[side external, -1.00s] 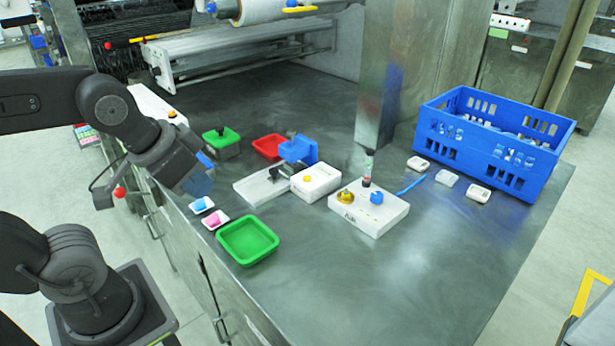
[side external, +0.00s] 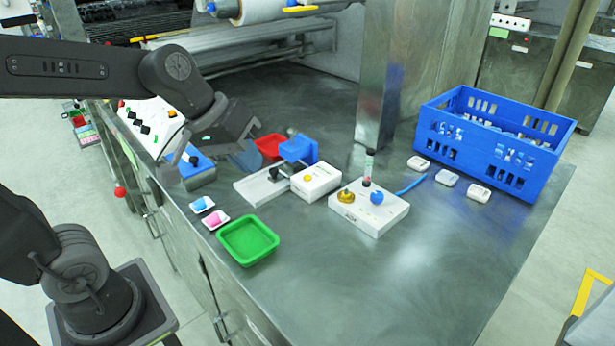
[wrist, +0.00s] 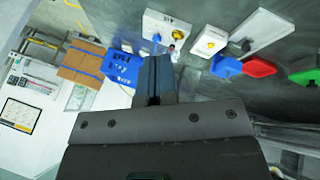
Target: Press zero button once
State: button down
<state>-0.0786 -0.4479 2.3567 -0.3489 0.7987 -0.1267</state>
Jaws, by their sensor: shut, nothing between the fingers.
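A white box (side external: 316,182) with a yellow button (side external: 308,178) on top stands mid-table. In the wrist view this box (wrist: 207,36) is beyond the fingertips to the right. A white panel box (side external: 369,212) bears a brass knob (side external: 346,196), a blue knob (side external: 376,197) and a small vial (side external: 367,168). It also shows at the top of the wrist view (wrist: 178,22). I cannot read which button is marked zero. My gripper (side external: 246,162) is shut and empty, in the air left of the red tray. Its fingers (wrist: 155,78) show closed together in the wrist view.
A blue block (side external: 298,149) and white plate (side external: 258,188) with a black lever adjoin the button box. A red tray (side external: 270,146), green tray (side external: 248,240), blue crate (side external: 497,145) and metal column (side external: 378,80) stand around. The front right table is clear.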

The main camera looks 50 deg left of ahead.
jog(key=w+a+n+h, duration=0.2)
jog(key=w+n, duration=0.3)
jog(key=w, duration=0.5)
jog(key=n+t, duration=0.3)
jog(key=n, duration=1)
send_over(307, 178)
notch_tip(307, 178, down, 10)
jog(key=shift+w+y, duration=0.1)
jog(key=shift+y, duration=0.3)
jog(key=shift+f, duration=4.4)
jog(key=shift+f, duration=0.4)
